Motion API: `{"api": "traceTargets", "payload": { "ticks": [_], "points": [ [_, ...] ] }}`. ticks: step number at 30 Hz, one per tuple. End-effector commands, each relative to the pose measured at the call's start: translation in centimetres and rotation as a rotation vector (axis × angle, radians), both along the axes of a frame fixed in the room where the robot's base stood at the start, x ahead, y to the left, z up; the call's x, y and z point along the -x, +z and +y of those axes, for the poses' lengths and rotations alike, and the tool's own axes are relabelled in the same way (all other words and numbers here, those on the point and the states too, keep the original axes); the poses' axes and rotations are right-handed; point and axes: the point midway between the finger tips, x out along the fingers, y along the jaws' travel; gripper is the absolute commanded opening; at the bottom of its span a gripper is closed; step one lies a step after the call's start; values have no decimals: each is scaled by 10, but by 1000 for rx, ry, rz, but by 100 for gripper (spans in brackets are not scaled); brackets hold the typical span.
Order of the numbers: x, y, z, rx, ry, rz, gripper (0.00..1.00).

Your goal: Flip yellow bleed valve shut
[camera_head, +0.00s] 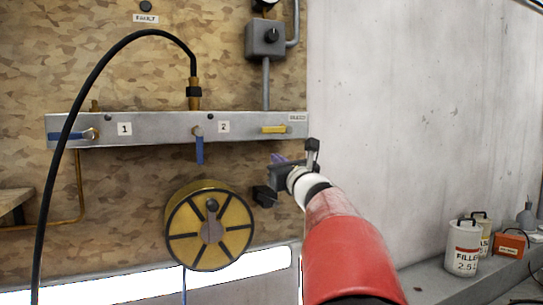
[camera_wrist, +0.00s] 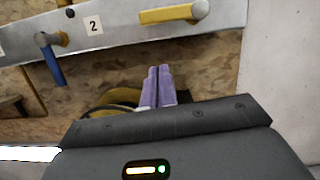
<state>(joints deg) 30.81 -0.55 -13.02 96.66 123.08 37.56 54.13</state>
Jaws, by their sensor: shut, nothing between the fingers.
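The yellow bleed valve handle (camera_head: 273,129) lies level, along the manifold bar (camera_head: 165,131), near its right end. It also shows in the wrist view (camera_wrist: 172,14), pointing left from its round pivot. My gripper (camera_head: 277,158) is below the yellow handle and apart from it. In the wrist view the purple fingers (camera_wrist: 157,72) are shut together, empty, with their tips below the handle. A blue handle (camera_head: 199,149) by label 2 hangs down. Another blue handle (camera_head: 66,136) by label 1 lies level.
A black hose (camera_head: 118,43) arches up from the bar and down the left side. A yellow reel (camera_head: 178,234) is mounted below the bar. A grey box (camera_head: 265,39) with a knob is above. Filler cans (camera_head: 463,250) stand on a ledge at right.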

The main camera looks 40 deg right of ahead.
Motion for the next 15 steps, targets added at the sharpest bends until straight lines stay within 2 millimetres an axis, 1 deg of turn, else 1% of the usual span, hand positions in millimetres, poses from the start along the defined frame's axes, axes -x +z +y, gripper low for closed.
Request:
{"api": "traceTargets", "payload": {
  "ticks": [1, 3, 7, 11, 15],
  "points": [
    [11, -3, 3, -1, 0, 2, 0],
    [25, -7, 6, -1, 0, 3, 0],
    [44, -12, 11, 0, 1, 3, 0],
    [56, -15, 13, -2, 0, 3, 0],
    [60, -17, 14, -2, 1, 4, 0]
  ]
}}
